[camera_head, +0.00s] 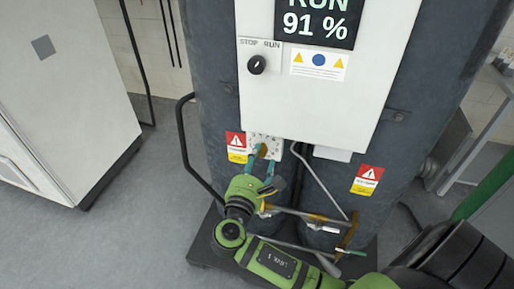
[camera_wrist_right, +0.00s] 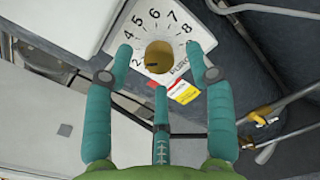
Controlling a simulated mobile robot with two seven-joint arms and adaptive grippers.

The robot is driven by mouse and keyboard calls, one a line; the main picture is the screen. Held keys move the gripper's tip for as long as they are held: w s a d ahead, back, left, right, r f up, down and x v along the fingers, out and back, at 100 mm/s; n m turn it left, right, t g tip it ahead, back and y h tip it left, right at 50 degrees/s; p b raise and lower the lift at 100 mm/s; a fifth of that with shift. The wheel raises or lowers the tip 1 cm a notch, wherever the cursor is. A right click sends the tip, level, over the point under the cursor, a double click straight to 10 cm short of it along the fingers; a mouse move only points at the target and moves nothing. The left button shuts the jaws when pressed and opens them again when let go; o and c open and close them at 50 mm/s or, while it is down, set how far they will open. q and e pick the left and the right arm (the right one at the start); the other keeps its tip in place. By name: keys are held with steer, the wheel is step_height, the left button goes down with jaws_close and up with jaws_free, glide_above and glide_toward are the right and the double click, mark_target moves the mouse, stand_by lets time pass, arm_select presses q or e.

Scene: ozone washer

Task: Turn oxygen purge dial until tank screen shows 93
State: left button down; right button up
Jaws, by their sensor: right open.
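The tank screen (camera_head: 315,22) at the top of the head view reads RUN 91 %. My left gripper is not in view.
A STOP/RUN switch (camera_head: 257,64) sits on the white cabinet (camera_head: 350,105) above the dial. Pipes with yellow valve handles (camera_head: 345,236) run right of my right gripper. A black curved rail (camera_head: 186,150) stands at left. Grey floor (camera_head: 140,225) is open at lower left.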

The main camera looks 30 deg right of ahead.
mark_target(260, 154)
steer(key=x, duration=0.2)
steer(key=shift+w+d, duration=0.15)
steer(key=shift+w, duration=0.1)
steer(key=shift+w+d+p, duration=0.25)
steer(key=shift+w+p, duration=0.05)
steer(key=shift+p, duration=0.05)
steer(key=shift+w+d, duration=0.1)
steer(key=shift+d, duration=0.05)
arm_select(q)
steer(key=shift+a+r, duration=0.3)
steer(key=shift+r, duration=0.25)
arm_select(e)
jaws_close()
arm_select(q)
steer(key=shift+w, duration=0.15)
